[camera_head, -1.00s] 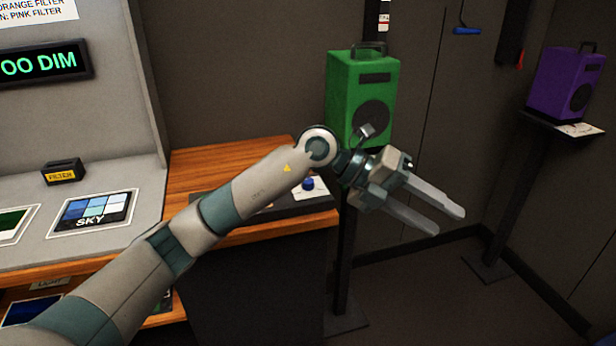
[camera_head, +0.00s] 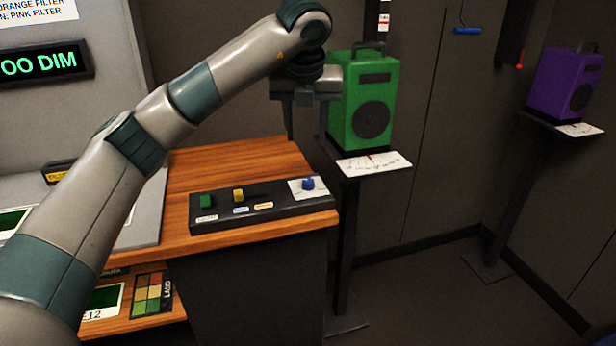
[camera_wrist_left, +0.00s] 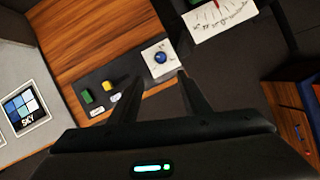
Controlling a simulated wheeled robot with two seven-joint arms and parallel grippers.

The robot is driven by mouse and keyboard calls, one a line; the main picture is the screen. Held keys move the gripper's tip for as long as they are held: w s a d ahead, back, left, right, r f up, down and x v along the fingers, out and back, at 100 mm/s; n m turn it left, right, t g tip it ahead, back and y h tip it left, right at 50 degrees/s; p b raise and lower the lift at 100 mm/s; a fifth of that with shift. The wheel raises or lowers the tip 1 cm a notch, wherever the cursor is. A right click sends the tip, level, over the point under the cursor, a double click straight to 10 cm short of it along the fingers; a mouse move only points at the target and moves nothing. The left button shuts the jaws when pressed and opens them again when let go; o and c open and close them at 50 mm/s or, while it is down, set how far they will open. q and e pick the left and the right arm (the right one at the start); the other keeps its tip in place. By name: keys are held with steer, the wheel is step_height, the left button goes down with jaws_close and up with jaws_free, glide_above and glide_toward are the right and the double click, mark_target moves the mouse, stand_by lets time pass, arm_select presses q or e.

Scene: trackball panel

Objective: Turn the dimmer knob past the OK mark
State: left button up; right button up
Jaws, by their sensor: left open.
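The blue knob (camera_head: 308,184) sits on a white marked plate at the right end of a black control panel (camera_head: 262,212). It also shows in the left wrist view (camera_wrist_left: 160,57), ahead of the fingertips. The mark labels on its plate are too small to read. My left gripper (camera_head: 307,130) is open and empty, pointing down above the panel and apart from the knob. A display (camera_head: 40,64) shows green letters reading "OO DIM", its left part cut off. My right gripper is in neither view.
A green slider cap (camera_head: 206,201) and a yellow one (camera_head: 238,195) share the panel, left of the knob. A green speaker (camera_head: 362,100) on a stand is close right of my gripper. A purple speaker (camera_head: 565,85) stands farther right. The wooden desk (camera_head: 235,160) behind the panel is clear.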

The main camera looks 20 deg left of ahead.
arm_select(q)
steer(key=shift+f, duration=0.15)
steer(key=p, duration=0.1)
glide_toward(308, 181)
steer(key=p+x, duration=0.1)
steer(key=x, duration=0.5)
steer(key=shift+w+f, duration=0.2)
steer(key=shift+f, duration=0.1)
steer(key=shift+w+a+f+p, duration=0.1)
steer(key=shift+w+f+p, duration=0.2)
steer(key=shift+f, duration=0.4)
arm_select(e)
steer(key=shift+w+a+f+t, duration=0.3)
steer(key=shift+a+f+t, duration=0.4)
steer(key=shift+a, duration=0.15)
arm_select(q)
steer(key=c, duration=1)
steer(key=shift+c, duration=0.2)
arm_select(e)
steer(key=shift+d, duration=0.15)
